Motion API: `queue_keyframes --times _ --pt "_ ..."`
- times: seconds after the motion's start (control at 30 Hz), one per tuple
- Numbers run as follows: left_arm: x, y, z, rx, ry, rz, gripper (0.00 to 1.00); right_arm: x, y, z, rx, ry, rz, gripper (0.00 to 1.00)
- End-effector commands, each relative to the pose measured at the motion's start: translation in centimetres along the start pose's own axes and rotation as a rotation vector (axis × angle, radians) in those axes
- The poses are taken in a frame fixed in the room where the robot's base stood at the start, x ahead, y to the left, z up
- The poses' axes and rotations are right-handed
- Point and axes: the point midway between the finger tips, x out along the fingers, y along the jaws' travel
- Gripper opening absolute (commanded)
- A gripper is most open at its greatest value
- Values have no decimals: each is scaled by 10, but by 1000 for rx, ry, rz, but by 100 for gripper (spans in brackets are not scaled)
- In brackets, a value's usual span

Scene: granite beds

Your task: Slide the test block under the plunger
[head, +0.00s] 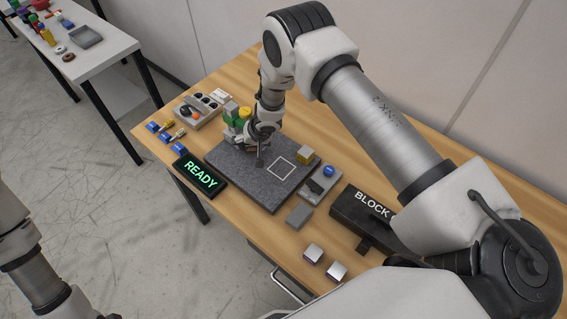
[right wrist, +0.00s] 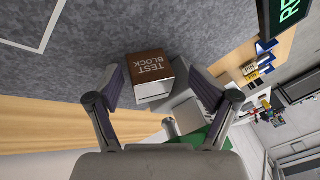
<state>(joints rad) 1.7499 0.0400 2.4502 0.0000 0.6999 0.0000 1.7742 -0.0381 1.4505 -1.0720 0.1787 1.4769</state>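The test block (right wrist: 149,64) has a brown lettered top and pale sides. It rests on the grey granite slab (head: 235,172), between the spread fingers of my right gripper (right wrist: 155,80) in the right wrist view. A gap shows between the block and the right-hand finger, so the gripper is open. In the head view my right gripper (head: 260,158) is low over the slab and mostly hides the block. A green stand with a yellow top (head: 244,113) is just behind the gripper. The plunger is not clearly visible.
A white square outline (head: 281,168) marks bare slab to the right. A READY display (head: 200,174) sits at the front left, and a grey holder with a blue knob (head: 320,185) stands right of the slab.

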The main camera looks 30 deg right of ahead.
Motion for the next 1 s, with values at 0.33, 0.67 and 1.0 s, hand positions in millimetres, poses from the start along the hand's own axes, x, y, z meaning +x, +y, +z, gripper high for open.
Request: queue_keyframes --times 0.33,0.67,1.0 --pt "-2 0 0 0 0 0 66 -41 -10 -14 -13 26 -18 80" --pt "-2 0 0 0 0 0 66 -59 -6 -10 -8 19 -12 80" --pt "-1 0 0 0 0 0 66 -71 -5 -9 -5 17 -9 80"
